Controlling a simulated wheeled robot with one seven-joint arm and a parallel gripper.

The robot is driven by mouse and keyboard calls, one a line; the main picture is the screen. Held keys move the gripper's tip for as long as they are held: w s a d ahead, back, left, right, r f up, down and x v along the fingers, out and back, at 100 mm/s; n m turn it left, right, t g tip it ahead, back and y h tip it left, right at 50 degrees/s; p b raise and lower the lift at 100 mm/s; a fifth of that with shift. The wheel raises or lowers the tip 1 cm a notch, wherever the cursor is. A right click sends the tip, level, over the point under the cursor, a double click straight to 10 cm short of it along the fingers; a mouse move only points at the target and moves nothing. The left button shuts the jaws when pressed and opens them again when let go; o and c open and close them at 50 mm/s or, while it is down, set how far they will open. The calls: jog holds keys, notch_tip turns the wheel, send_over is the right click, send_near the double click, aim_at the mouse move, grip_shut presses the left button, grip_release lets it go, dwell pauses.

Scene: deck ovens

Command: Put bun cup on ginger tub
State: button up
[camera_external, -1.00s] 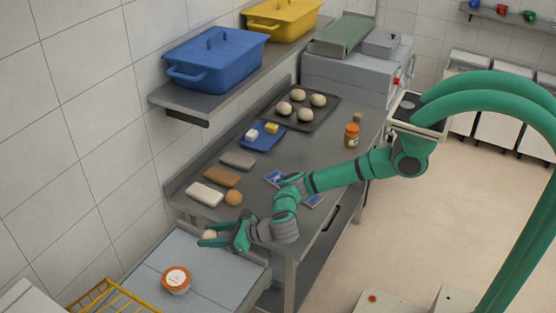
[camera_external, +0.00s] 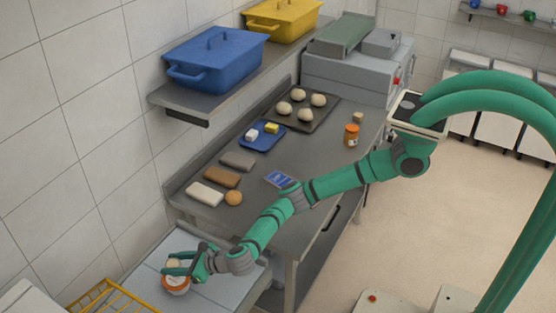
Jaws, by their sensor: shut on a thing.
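The bun cup (camera_external: 173,264) is small and cream-coloured, and partly hidden by my gripper's fingers. My gripper (camera_external: 171,263) is shut on it. I cannot tell whether the cup touches the lid.
A yellow wire rack (camera_external: 105,298) stands left of the tub. Light grey surface around the tub is free.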

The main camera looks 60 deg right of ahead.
jog(key=shift+w+a+f, duration=0.1)
jog(key=shift+f, duration=0.15)
jog(key=shift+w+f, duration=0.1)
jog(key=shift+f, duration=1.5)
jog(key=o, duration=1.1)
jog(key=shift+f, duration=0.15)
jog(key=shift+c, duration=0.2)
jog(key=shift+a, duration=0.1)
jog(key=shift+s+r, duration=0.25)
jog(key=v, duration=1.1)
jog(key=shift+s, duration=0.25)
